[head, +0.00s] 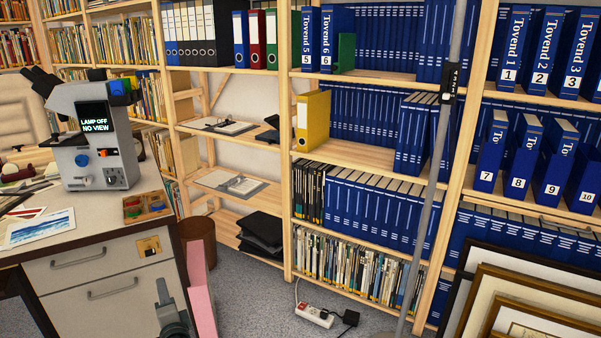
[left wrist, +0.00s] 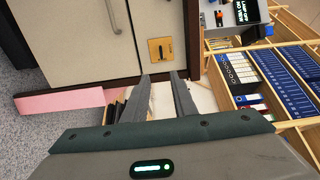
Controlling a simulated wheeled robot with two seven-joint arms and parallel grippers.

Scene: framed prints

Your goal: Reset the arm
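My left gripper (head: 168,300) is low in the head view, in front of the grey desk drawers (head: 100,280). In the left wrist view its two fingers (left wrist: 161,92) stand apart with nothing held between them. They point toward the desk front, near a brass plate (left wrist: 160,50) with a dark slot. The plate also shows in the head view (head: 149,246). My right gripper is in neither view.
A microscope-like device (head: 100,145) reading "LAMP OFF NO VIEW" stands on the desk. A pink panel (head: 201,300) stands beside the desk. Shelves of blue binders (head: 375,210) fill the back. Framed prints (head: 490,295) lean at lower right. A power strip (head: 314,315) lies on the floor.

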